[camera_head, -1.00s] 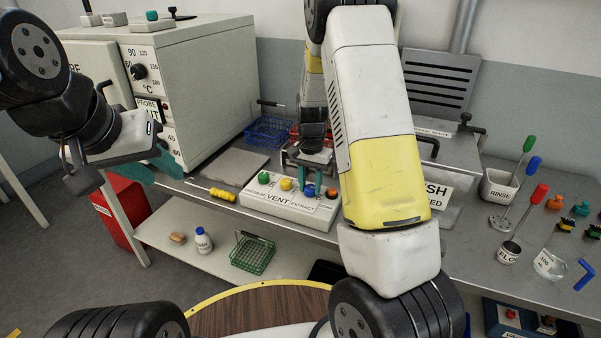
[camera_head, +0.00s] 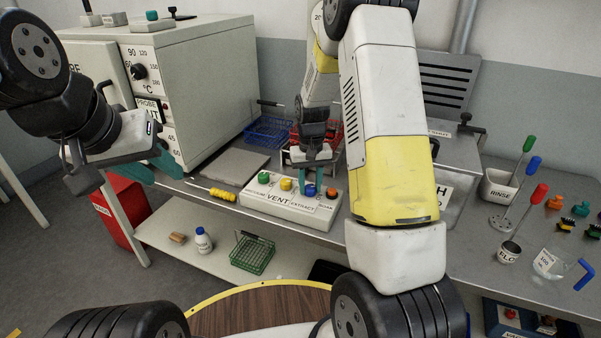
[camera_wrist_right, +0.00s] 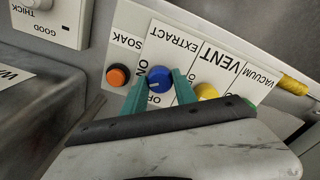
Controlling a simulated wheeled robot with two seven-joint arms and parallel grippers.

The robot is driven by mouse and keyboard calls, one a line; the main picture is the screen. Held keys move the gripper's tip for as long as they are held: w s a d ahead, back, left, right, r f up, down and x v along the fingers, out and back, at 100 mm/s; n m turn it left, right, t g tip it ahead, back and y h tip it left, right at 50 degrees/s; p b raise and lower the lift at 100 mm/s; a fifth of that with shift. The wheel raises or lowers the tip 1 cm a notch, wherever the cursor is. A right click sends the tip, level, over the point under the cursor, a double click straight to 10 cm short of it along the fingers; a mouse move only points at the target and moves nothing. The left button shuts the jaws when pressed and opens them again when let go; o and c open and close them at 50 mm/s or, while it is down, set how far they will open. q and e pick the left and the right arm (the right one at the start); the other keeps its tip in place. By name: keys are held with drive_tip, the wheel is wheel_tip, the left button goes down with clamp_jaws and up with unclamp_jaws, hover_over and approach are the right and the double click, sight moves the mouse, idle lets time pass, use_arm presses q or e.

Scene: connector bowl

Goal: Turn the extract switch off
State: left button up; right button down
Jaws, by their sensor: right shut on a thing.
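The white control box (camera_head: 262,202) stands at the bench's front edge. Its blue extract knob (camera_head: 309,190) sits between the yellow and orange controls. In the right wrist view the blue knob (camera_wrist_right: 159,79) lies under the EXTRACT label, with ON and OFF marks partly covered by my fingers. Its pale pointer mark faces lower left there; I cannot tell exactly which mark it meets. My right gripper (camera_wrist_right: 160,88) has its teal fingers on both sides of the knob, shut on it. My left gripper (camera_head: 160,168) hangs beside the oven, away from the box; its finger opening is unclear.
An orange soak button (camera_wrist_right: 117,75) and a yellow knob (camera_wrist_right: 206,91) flank the blue one closely. A yellow screwdriver (camera_head: 212,190) lies left of the box. A blue basket (camera_head: 268,131) and red basket (camera_head: 328,145) stand behind. The grey oven (camera_head: 205,85) is at left.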

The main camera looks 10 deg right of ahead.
sight(310, 187)
drive_tip(key=n, duration=0.5)
drive_tip(key=shift+n, duration=0.3)
drive_tip(key=n, duration=0.5)
drive_tip(key=shift+n, duration=0.4)
drive_tip(key=c, duration=1)
unclamp_jaws()
wheel_tip(310, 187, up, 8)
drive_tip(key=shift+f, duration=0.25)
drive_tip(key=shift+r, duration=0.15)
